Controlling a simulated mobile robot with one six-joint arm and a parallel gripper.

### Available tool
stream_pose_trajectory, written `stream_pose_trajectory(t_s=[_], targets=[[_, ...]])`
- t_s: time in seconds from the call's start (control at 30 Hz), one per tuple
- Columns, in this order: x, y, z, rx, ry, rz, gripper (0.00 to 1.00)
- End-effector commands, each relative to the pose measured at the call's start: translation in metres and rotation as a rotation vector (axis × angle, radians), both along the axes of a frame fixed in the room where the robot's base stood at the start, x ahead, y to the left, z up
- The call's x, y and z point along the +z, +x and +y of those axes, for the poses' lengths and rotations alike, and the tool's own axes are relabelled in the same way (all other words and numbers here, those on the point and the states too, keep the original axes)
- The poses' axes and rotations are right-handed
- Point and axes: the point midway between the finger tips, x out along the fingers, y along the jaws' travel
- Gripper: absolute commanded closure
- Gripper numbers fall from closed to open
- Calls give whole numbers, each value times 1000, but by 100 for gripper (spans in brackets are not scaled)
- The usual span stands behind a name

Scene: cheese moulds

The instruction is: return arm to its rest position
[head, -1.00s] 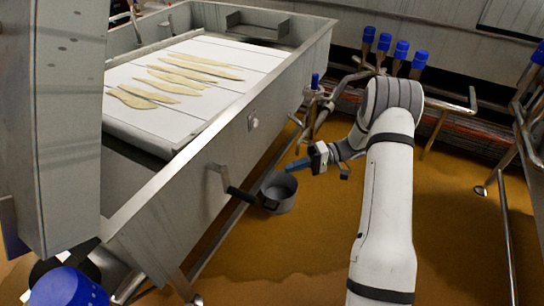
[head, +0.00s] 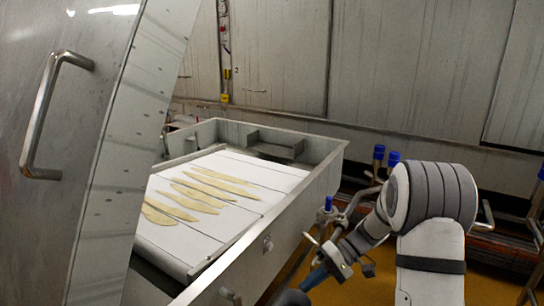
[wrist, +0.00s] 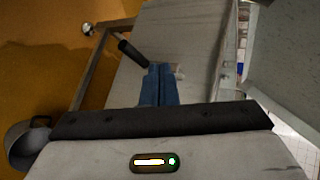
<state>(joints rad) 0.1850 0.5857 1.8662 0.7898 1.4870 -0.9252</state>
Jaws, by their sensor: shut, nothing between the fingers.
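My gripper (head: 314,277) shows in the head view at the lower middle, its blue fingers beside the outer wall of the steel vat (head: 235,275). In the wrist view my gripper (wrist: 159,72) has its two blue fingers pressed together, with nothing between them. The fingers point along the vat's grey side wall (wrist: 190,40). My arm is bent, with the upper link at the right of the head view.
Several flat pale pieces (head: 200,193) lie on the white boards in the vat. A dark-handled lever (wrist: 132,50) and a grey pot (wrist: 28,145) are near the gripper. A steel door with a handle (head: 45,115) stands at left. Blue-capped pipes (head: 378,152) are behind my arm.

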Motion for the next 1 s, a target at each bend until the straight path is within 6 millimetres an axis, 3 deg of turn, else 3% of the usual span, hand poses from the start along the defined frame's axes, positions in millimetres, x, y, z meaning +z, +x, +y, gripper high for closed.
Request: stream_pose_trajectory(t_s=[0.03,0.1,0.5,0.8,1.0], targets=[[32,-12,1,5,-66,-9,100],[57,-29,-1,2,-162,-11,100],[180,-122,-27,-126,-659,-156,100],[247,-176,-55,-310,-905,-361,100],[265,-191,-65,-391,-965,-451,100]])
